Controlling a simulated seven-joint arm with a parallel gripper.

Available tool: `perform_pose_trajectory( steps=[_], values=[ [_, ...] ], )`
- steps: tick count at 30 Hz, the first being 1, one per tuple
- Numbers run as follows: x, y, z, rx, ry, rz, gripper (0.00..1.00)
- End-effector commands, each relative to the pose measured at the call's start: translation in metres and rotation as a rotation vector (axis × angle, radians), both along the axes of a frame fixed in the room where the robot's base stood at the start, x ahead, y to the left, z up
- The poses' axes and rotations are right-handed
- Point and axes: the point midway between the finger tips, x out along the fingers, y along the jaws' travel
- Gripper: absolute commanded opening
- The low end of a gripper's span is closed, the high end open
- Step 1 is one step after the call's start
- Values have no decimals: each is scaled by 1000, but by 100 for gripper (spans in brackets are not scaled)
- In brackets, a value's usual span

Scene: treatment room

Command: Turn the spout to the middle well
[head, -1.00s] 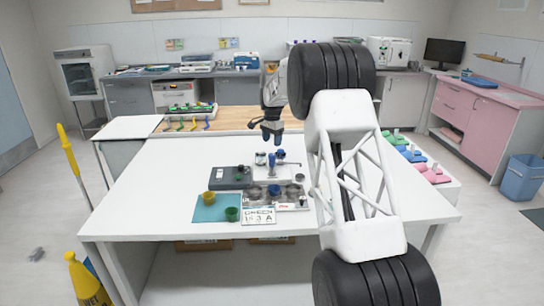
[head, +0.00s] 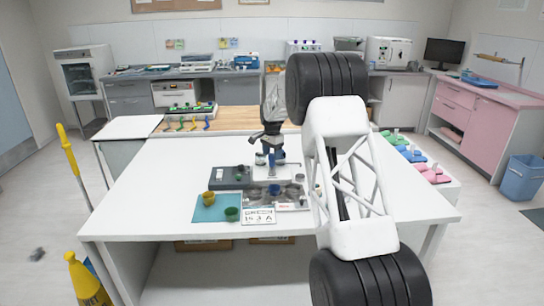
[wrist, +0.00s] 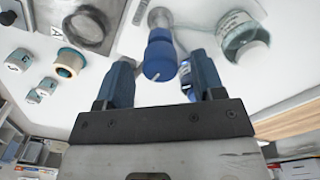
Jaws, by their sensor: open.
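In the wrist view my gripper (wrist: 161,62) is open, with one blue finger on each side of a blue knob-like part of the spout (wrist: 160,52). A metal stem shows beyond the knob; contact with the fingers cannot be told. In the head view my gripper (head: 271,163) points down over the spout area and hides most of the spout. The metal tray with the wells (head: 304,207) lies just in front of it. A round dark-rimmed well (wrist: 88,28) shows at upper left in the wrist view. Which well the spout faces is not clear.
A clear bottle (wrist: 242,38) stands close beside the right finger. A dark grey box (head: 228,184) and a teal mat (head: 208,214) with yellow and green cups lie left of the tray. A printed card (head: 258,217) is in front. The white table's left side is clear.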

Motion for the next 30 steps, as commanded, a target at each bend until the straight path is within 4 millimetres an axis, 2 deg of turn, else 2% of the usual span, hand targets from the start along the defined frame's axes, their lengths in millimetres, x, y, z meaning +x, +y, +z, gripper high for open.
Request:
perform_pose_trajectory(
  steps=[6,15,17,27,30],
  values=[
    [0,0,-11,1,-2,0,62],
    [0,0,-13,1,-2,0,62],
    [0,0,-13,1,-2,0,55],
    [0,0,-13,0,-1,0,2],
    [0,0,-13,0,-1,0,0]
  ],
)
